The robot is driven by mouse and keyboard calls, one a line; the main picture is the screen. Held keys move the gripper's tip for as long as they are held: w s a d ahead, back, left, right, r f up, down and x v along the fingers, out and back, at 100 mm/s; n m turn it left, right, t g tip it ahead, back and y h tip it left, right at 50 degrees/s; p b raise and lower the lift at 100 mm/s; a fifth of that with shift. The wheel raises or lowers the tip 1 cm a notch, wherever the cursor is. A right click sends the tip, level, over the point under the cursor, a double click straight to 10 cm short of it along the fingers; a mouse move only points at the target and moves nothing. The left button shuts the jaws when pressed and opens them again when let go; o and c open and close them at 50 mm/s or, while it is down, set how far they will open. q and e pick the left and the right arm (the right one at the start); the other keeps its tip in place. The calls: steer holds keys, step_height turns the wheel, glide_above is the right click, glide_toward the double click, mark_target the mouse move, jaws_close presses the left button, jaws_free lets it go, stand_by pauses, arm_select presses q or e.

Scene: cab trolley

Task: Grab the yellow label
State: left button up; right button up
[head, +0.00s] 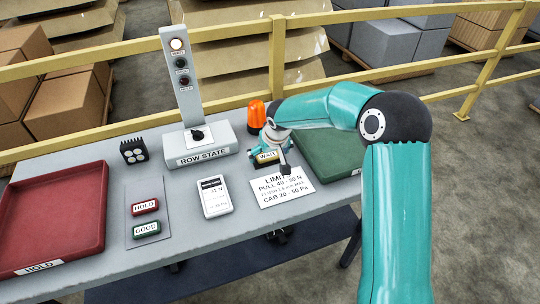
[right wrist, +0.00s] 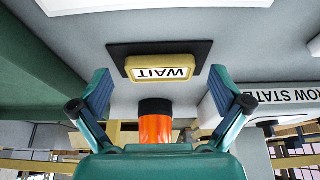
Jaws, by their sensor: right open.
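The yellow label (head: 266,158), marked WAIT, lies on a dark pad on the grey table, left of the green tray. In the right wrist view the yellow label (right wrist: 160,68) appears upside down, centred between the fingers and beyond their tips. My right gripper (head: 277,152) is over the label and partly covers it in the head view. In the right wrist view my right gripper (right wrist: 160,82) is open, with nothing between its fingers. No contact with the label shows. My left gripper is not in view.
An orange beacon (head: 257,116) stands close behind the label. The ROW STATE box (head: 200,146) with its post is to the left. A limits card (head: 283,189) lies in front; the green tray (head: 330,155) is at right. HOLD (head: 145,207) and GOOD (head: 146,229) labels lie farther left.

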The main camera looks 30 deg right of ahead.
steer(key=c, duration=0.9)
steer(key=shift+c, duration=0.2)
steer(key=shift+r, duration=0.15)
